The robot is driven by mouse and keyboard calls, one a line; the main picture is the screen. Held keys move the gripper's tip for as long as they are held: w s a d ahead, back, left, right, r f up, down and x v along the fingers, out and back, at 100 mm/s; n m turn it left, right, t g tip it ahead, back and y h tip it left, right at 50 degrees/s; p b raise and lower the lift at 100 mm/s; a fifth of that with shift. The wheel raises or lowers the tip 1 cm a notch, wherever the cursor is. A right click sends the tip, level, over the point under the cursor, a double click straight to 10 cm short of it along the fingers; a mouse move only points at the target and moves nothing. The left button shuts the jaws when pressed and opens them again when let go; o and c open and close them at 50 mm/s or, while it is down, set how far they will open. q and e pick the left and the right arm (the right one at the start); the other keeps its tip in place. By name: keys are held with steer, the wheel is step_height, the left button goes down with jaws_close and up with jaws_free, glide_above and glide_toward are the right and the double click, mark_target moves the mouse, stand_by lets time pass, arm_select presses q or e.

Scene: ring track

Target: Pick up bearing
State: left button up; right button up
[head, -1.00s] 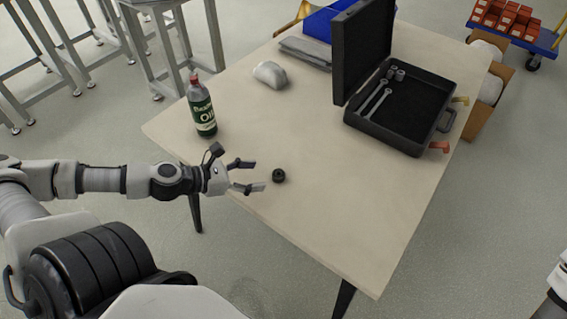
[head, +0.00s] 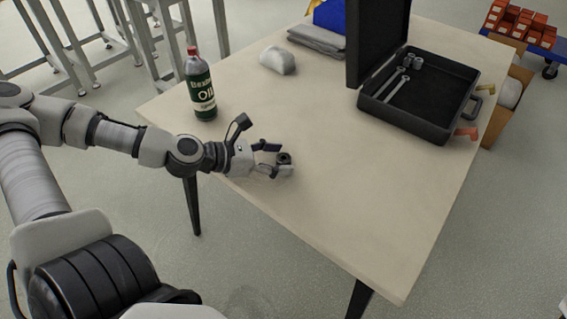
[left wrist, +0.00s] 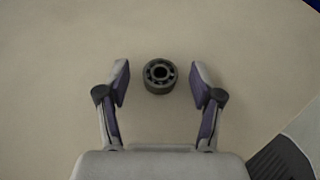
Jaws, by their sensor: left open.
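The bearing (head: 283,158) is a small dark ring lying on the table near its front-left edge. In the left wrist view the bearing (left wrist: 159,75) lies between the fingertips, with clear space on both sides. My left gripper (head: 279,158) is open, with its two fingers on either side of the bearing. It also shows open in the left wrist view (left wrist: 160,82). The fingers do not touch the bearing there. My right gripper is in neither view now.
The beige table (head: 330,210) is clear to the right and front of the bearing. An open black toolcase (head: 425,97) holds several metal tools.

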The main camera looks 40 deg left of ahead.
arm_select(q)
jaws_close()
